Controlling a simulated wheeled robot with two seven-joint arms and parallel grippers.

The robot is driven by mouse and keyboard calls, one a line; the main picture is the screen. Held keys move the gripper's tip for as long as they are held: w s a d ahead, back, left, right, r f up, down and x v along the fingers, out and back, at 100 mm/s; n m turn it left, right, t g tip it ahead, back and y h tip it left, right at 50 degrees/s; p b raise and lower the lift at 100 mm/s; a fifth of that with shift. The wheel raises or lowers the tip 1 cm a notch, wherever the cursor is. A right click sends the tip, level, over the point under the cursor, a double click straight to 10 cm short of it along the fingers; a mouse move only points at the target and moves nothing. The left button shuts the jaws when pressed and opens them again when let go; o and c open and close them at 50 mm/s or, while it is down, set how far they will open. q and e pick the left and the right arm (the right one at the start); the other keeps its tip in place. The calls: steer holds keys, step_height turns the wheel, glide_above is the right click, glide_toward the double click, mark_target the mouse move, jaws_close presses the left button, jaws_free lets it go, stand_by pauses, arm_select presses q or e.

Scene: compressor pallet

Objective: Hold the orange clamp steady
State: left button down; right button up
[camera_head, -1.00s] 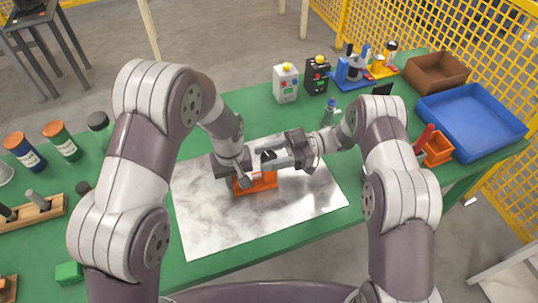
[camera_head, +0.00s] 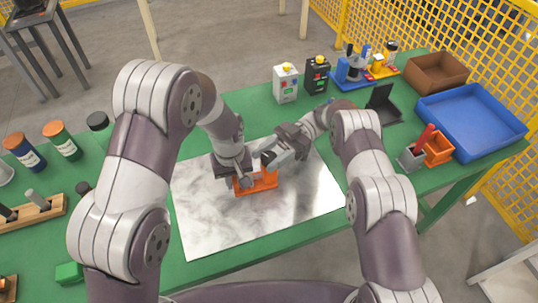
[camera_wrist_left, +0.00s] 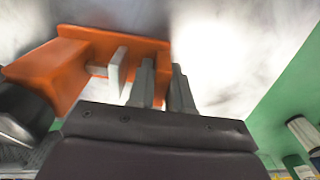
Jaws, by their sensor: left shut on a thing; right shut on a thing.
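The orange clamp (camera_head: 262,184) lies on the grey metal sheet (camera_head: 215,220) on the table. In the left wrist view the clamp (camera_wrist_left: 60,72) shows an orange body with a grey rod and plate. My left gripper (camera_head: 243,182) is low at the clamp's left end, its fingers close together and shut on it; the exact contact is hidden.
On the green table a white box (camera_head: 286,84) and a black box (camera_head: 317,76) stand at the back. A blue tray (camera_head: 470,150), brown bin (camera_head: 437,84) and small orange bin (camera_head: 437,149) are at right. Capped jars (camera_head: 62,142) stand at left. The sheet's front is clear.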

steer(key=o, duration=1)
steer(key=shift+c, duration=0.2)
